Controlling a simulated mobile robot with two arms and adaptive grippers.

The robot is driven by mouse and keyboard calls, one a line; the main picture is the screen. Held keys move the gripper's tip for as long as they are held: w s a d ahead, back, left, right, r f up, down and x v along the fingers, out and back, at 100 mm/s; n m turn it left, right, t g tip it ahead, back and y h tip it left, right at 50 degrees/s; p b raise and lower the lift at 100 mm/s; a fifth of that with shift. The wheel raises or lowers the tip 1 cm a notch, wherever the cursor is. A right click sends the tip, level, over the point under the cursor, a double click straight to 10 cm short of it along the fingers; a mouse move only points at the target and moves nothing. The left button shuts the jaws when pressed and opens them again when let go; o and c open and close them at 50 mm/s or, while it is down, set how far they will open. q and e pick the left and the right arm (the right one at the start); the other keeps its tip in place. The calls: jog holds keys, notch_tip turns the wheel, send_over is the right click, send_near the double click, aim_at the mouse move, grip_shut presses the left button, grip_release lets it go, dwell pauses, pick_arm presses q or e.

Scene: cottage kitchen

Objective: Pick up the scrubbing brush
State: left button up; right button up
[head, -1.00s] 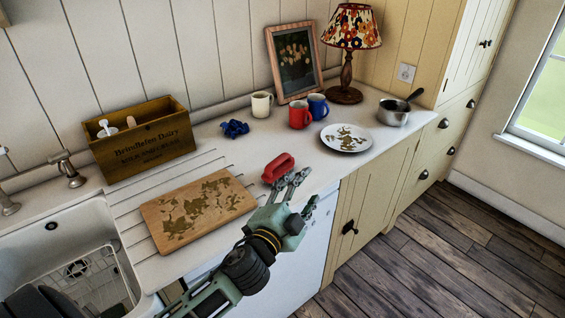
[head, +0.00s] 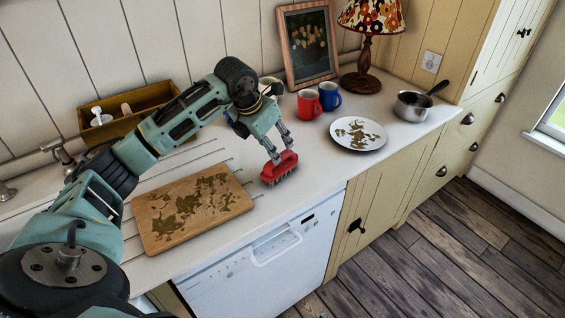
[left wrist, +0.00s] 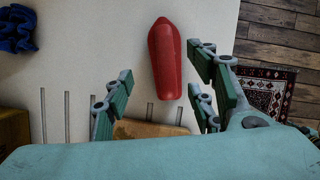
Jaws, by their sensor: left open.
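The scrubbing brush (head: 279,172) has a red body and dark bristles underneath. It rests on the white counter, just right of the cutting board. My left gripper (head: 281,156) is over the brush, pointing down, with its fingertips close to the red top. I cannot tell whether they touch it. In the left wrist view the red brush (left wrist: 164,60) lies lengthwise between the open fingers (left wrist: 160,80), partly beyond their tips. My right gripper is not in view.
The wooden cutting board (head: 194,210) with brown stains lies to the left. A wooden crate (head: 140,110), red mug (head: 308,104), blue mug (head: 329,96), stained plate (head: 358,134) and saucepan (head: 411,107) stand farther back. The blue cloth (left wrist: 16,28) shows in the wrist view. The dishwasher (head: 250,270) front is below the counter.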

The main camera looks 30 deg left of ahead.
aim_at(281, 164)
pick_arm(q)
jog(key=p+x, duration=0.3)
jog(key=x, duration=0.3)
jog(key=shift+w+d+f, duration=0.1)
jog(key=shift+d+f, duration=0.1)
jog(key=shift+f, duration=0.05)
jog(key=shift+w+f, duration=0.15)
jog(key=shift+f, duration=0.2)
jog(key=shift+c, duration=0.4)
jog(key=c, duration=1)
